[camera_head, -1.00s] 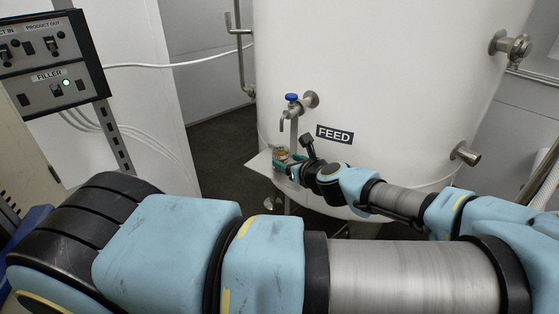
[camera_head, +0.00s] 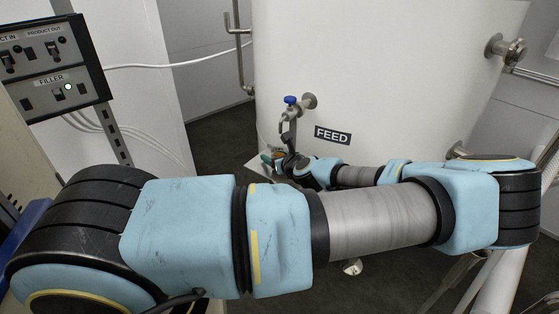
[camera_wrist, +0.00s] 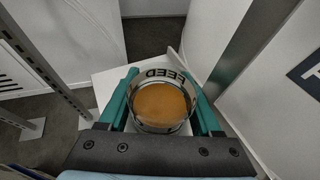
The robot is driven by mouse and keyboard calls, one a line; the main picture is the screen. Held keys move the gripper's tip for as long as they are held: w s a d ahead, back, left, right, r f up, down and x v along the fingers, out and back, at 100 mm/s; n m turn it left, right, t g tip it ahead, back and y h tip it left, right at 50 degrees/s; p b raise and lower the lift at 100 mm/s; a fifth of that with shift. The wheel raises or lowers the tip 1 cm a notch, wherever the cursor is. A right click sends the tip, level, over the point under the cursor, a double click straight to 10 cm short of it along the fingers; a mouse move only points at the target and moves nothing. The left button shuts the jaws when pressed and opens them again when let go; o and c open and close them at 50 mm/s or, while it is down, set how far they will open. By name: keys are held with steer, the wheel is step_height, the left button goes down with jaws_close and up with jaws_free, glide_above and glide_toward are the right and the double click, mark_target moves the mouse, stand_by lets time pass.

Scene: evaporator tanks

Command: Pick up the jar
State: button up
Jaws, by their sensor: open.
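The jar (camera_wrist: 160,104) is a clear, round, open-topped jar with orange-brown contents and a "FEED" label, seen from above in the wrist view. It stands on a small white shelf (camera_wrist: 104,84). My gripper (camera_wrist: 161,80) is open, with one green finger on each side of the jar. The fingers lie close to its sides; I cannot tell whether they touch it. In the head view the jar (camera_head: 279,153) is small and partly hidden by my gripper (camera_head: 270,158) and wrist.
The tap with a blue handle (camera_head: 290,100) sticks out of the big white tank (camera_head: 390,70) above the shelf. A "FEED" plate (camera_head: 332,135) is beside it. The filler control panel (camera_head: 50,65) stands at the left. Dark floor (camera_head: 220,140) is clear left of the shelf.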

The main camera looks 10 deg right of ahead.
jaws_close()
stand_by(0.4)
steer(key=shift+r, duration=0.15)
